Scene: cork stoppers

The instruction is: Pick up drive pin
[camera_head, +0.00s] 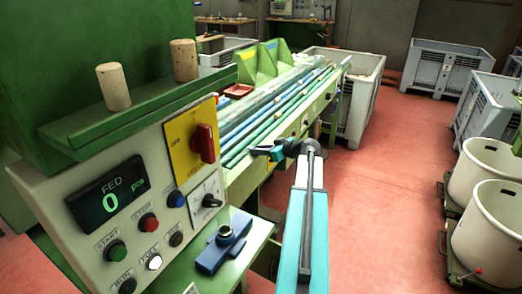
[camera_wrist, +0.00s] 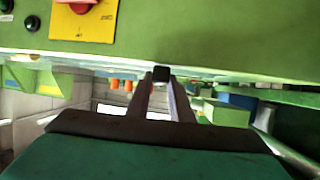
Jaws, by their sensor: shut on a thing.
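In the wrist view, my gripper (camera_wrist: 161,82) has its two long fingers converging on a small dark, block-like end, which I take to be the drive pin (camera_wrist: 161,73). The fingers are shut on it, and only its end shows, against the green machine front. In the head view, my gripper (camera_head: 262,151) is at the end of my arm, beside the green machine's bed and right of the control panel. The pin cannot be made out there.
The control panel (camera_head: 100,185) with buttons and a red switch (camera_head: 203,144) is at the left. A blue clamp-like part (camera_head: 224,246) lies on a green shelf. Two corks (camera_head: 113,87) stand on a ledge. White tubs (camera_head: 492,172) stand at the right. Red floor between is clear.

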